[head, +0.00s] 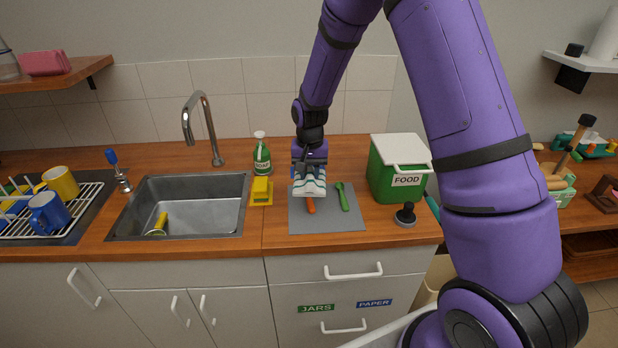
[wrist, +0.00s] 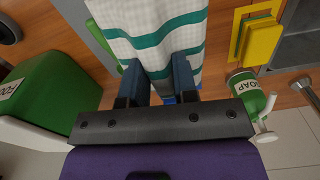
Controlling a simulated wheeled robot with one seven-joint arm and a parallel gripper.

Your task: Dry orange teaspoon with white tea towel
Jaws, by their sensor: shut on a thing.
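My gripper (head: 309,172) is shut on the white tea towel (head: 309,187), which has green stripes. The towel hangs from the fingers over the grey mat and also fills the top middle of the wrist view (wrist: 155,20). The orange teaspoon (head: 310,206) lies on the grey mat (head: 325,224); its near end shows just below the towel's edge, and the rest is hidden. I cannot tell whether towel and spoon touch. In the wrist view the towel hides the orange teaspoon.
A green spoon-like utensil (head: 342,197) lies on the mat to the right. A green food box (head: 398,170) and a dark-based stopper-like thing (head: 405,214) stand right of the mat. A yellow sponge (head: 261,190), soap bottle (head: 261,155) and sink (head: 190,210) are to the left.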

